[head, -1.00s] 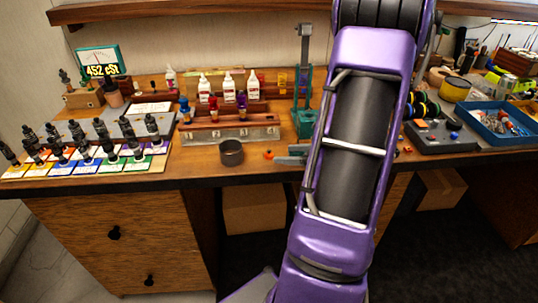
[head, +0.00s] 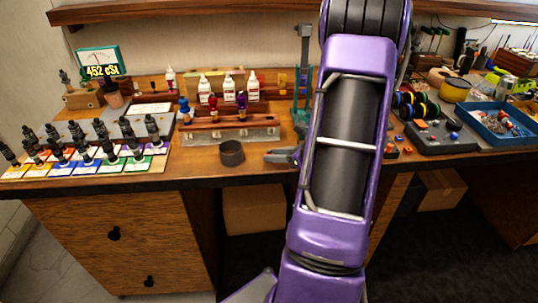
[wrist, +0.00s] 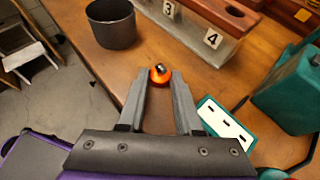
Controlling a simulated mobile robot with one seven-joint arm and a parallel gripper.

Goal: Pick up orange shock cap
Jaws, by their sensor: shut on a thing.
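The orange shock cap (wrist: 160,74) is a small round orange piece with a dark centre. In the wrist view it sits between the tips of my gripper (wrist: 159,82), whose two grey fingers are shut on it. In the head view my gripper (head: 272,157) is low over the front of the workbench, just right of the dark cup. The cap cannot be made out there. I cannot tell whether it touches the bench.
The dark cup (head: 232,152) stands close left of my gripper; it also shows in the wrist view (wrist: 111,24). Behind is a numbered rack (wrist: 205,30). A teal stand (wrist: 285,90) is on the right. The bench's front edge is near.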

